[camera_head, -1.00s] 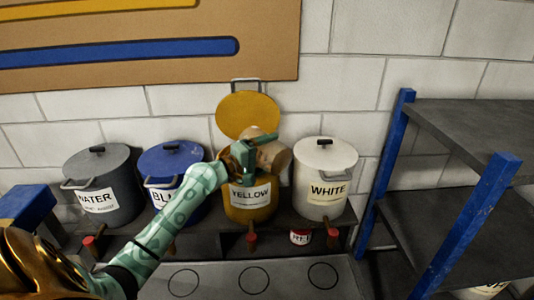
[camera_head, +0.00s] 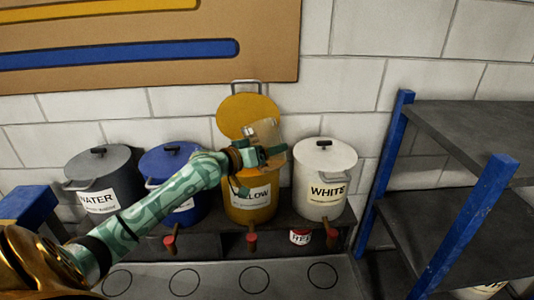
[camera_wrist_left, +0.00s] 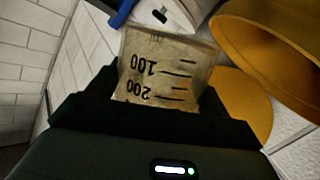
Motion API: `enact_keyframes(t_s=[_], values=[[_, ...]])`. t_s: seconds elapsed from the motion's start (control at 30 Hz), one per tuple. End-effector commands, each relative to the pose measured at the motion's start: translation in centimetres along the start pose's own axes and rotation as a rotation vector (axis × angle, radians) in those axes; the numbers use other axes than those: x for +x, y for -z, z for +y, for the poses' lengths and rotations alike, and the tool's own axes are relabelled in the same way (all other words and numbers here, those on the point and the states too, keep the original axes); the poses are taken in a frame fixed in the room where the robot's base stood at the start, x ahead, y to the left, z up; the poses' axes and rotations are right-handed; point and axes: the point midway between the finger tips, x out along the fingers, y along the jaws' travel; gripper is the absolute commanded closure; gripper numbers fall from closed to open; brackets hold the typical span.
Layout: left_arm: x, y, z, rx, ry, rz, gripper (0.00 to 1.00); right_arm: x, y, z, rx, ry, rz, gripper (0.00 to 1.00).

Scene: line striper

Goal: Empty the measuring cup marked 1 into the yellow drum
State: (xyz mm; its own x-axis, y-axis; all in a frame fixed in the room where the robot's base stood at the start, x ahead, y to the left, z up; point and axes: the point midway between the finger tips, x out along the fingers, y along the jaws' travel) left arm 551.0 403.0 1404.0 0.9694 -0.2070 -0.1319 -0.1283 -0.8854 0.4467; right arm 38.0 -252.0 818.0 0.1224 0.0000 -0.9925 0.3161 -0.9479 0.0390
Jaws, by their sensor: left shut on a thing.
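The yellow drum (camera_head: 249,207) stands in the row of drums, with its round lid (camera_head: 249,114) swung up behind it. My left gripper (camera_head: 268,152) is shut on a pale, translucent measuring cup (camera_head: 264,131), held above the drum's top. The cup leans slightly from upright in the head view. In the left wrist view the cup (camera_wrist_left: 168,62) fills the jaws and shows 100 and 200 marks. Yellow parts (camera_wrist_left: 285,40) show beside it there. No mark 1 is readable. The cup's contents and the drum's inside cannot be made out. My right gripper is not in view.
A water drum (camera_head: 103,184) and a blue drum (camera_head: 168,160) stand to the left, a closed white drum (camera_head: 323,177) close to the right. Red-handled taps hang below. A shelf rack (camera_head: 480,215) with blue posts stands at right.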

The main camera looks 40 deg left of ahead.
Motion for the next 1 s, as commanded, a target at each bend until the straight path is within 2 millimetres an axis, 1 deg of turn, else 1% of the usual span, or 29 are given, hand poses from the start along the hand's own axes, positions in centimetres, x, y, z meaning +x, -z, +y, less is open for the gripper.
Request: enact_keyframes(t_s=[0.03, 0.1, 0.2, 0.53, 0.63, 0.8, 1.0], values=[[0.1, -0.3, -0.6, 0.064, 0.01, -0.001, 0.55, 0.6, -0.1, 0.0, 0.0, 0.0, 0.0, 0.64], [0.1, -0.2, -1.0, 0.138, 0.021, -0.001, 0.55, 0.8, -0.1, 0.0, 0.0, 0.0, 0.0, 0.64], [0.0, -0.1, -1.2, 0.199, 0.03, 0.0, 0.55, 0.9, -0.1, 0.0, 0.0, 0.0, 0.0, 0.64], [0.0, 0.0, -1.2, 0.216, 0.033, 0.0, 0.55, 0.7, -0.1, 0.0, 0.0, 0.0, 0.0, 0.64], [-0.3, 0.1, -0.8, 0.233, 0.036, -0.001, 0.55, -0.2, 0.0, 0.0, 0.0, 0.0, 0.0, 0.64], [-1.1, 0.4, 0.3, 0.3, 0.046, -0.001, 0.55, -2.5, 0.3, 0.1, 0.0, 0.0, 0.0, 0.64], [-2.1, 0.4, 1.6, 0.39, 0.059, -0.001, 0.55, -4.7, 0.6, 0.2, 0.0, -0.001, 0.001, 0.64]])
